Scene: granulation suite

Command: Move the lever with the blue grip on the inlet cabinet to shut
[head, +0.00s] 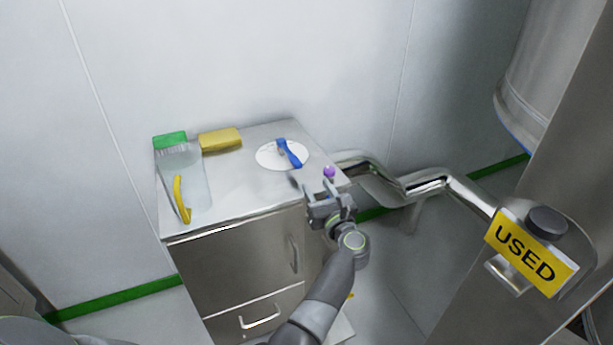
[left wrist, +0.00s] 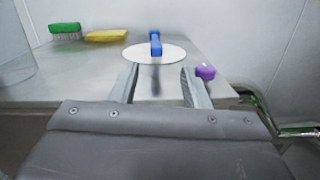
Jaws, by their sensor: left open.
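The lever with the blue grip (head: 289,153) sits on a white round plate (head: 268,157) on top of the steel inlet cabinet (head: 235,196). In the left wrist view the blue grip (left wrist: 155,43) stands straight ahead, beyond the fingertips, over the white plate (left wrist: 172,53). My left gripper (head: 328,191) is at the cabinet's right front edge, apart from the lever. It also shows in the left wrist view (left wrist: 158,84), with its two fingers spread and nothing between them. My right gripper is not in view.
A purple knob (head: 329,171) is close beside my left gripper. A clear container with a yellow handle (head: 181,199), a green brush (head: 170,140) and a yellow sponge (head: 221,140) are on the cabinet's left. A steel pipe (head: 425,182) runs right. A yellow USED sign (head: 530,254) is at right.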

